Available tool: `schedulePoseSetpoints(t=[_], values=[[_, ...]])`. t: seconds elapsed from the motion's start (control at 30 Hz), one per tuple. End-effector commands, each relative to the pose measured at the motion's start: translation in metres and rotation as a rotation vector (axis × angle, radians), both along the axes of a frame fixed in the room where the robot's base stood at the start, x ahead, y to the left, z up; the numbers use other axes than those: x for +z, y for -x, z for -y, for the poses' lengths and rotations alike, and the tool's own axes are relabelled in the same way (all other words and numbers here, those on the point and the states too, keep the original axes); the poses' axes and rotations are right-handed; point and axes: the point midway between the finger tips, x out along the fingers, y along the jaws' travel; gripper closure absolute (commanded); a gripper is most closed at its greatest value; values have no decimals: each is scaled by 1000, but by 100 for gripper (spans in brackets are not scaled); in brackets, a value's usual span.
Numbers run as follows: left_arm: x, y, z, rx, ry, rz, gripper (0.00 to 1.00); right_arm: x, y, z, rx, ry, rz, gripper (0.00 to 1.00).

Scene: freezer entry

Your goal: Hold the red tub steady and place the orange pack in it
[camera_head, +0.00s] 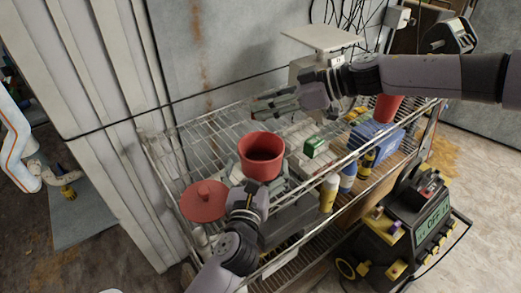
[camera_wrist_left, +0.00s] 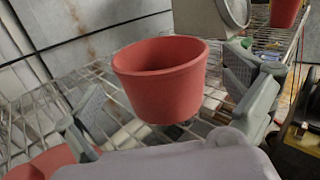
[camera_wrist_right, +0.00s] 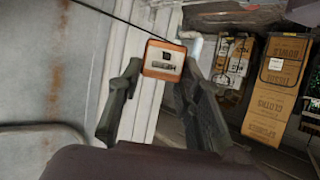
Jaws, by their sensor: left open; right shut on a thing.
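The red tub (camera_head: 262,146) stands upright and open-topped on the wire shelf. It also shows in the left wrist view (camera_wrist_left: 165,85), its inside dark in the head view. My left gripper (camera_head: 258,176) is open at the tub's near side, with one finger on each side of it. My right gripper (camera_head: 272,103) is shut on the orange pack (camera_wrist_right: 164,60), a small box with a pale label, held between its fingertips. In the head view the right gripper is above the shelf, behind the tub and slightly right; the pack cannot be made out there.
A red lid (camera_head: 204,203) with a knob lies left of the tub. Right of it are a green-topped box (camera_head: 315,147), yellow and blue bottles, a blue crate (camera_head: 372,138) and another red tub (camera_head: 388,108). A scale (camera_head: 322,40) stands behind.

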Motion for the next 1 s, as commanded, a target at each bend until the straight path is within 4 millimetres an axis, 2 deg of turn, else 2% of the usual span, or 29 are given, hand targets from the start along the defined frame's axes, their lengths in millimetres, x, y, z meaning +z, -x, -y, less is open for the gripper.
schedulePoseSetpoints(t=[0.03,0.2,0.4,0.57,0.83,1.0], values=[[2,-12,2,1,-1,3,0,0,0,0,0,0,0,95],[1,-43,6,1,-1,2,0,0,0,0,0,0,0,95],[1,-67,10,0,0,1,0,0,0,0,0,0,0,95],[0,-75,11,0,0,0,0,0,0,0,0,0,0,95],[0,-75,12,0,1,0,0,0,0,0,0,0,0,95],[0,-75,12,0,1,0,11,0,0,0,0,0,0,95]])
